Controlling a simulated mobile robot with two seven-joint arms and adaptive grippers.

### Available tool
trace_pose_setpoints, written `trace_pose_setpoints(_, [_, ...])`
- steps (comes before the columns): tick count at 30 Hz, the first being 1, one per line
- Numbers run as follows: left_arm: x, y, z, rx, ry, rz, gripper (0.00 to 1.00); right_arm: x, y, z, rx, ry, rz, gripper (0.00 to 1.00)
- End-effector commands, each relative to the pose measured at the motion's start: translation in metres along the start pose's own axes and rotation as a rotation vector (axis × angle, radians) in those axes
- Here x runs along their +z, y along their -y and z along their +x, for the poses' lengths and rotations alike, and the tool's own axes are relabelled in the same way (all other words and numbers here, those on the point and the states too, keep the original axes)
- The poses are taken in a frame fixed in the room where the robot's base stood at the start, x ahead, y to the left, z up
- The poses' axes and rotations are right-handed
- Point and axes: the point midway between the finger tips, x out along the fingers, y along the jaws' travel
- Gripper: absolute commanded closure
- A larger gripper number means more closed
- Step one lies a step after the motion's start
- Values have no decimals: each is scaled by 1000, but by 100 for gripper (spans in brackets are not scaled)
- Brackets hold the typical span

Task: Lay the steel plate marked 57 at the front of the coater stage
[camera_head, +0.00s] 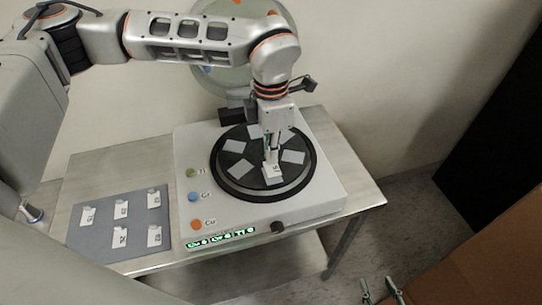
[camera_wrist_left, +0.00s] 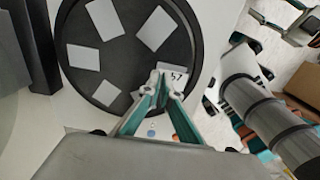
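The steel plate marked 57 (camera_head: 273,176) is a small pale plate at the front of the black round coater stage (camera_head: 226,184). My left gripper (camera_head: 271,163) points down at the front of the stage. Its fingertips (camera_wrist_left: 165,82) are close together on the plate's tab. The plate appears to lie on or just above the stage; I cannot tell which. Several other plain plates lie around the stage. My right gripper (camera_head: 378,284) is empty with its fingers apart, at the bottom right.
A grey mat (camera_head: 86,238) on the steel table holds several tagged plates at the left. The white coater housing (camera_head: 320,196) has coloured dots, a green display (camera_head: 220,238) and a black knob (camera_head: 278,227) in front. A round lid (camera_head: 222,80) stands open behind. A cardboard box (camera_head: 480,260) is at the lower right.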

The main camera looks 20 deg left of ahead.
Motion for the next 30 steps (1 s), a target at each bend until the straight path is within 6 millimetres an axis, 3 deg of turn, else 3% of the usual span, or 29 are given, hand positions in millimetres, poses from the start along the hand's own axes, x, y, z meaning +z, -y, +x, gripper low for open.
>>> trace_pose_setpoints(4, [0, 1, 19, -2, -1, 0, 100, 1, 0, 0, 0, 3, 0, 60])
trace_pose_setpoints(16, [0, 0, 25, 0, 0, 0, 100, 6, 1, 2, -1, 8, 0, 60])
trace_pose_setpoints(18, [0, 0, 24, 0, 0, 0, 79, 5, 0, 1, -1, 7, 0, 60])
trace_pose_setpoints(30, [0, 0, 20, 0, 0, 0, 79, 0, 0, 0, 0, 1, -1, 60])
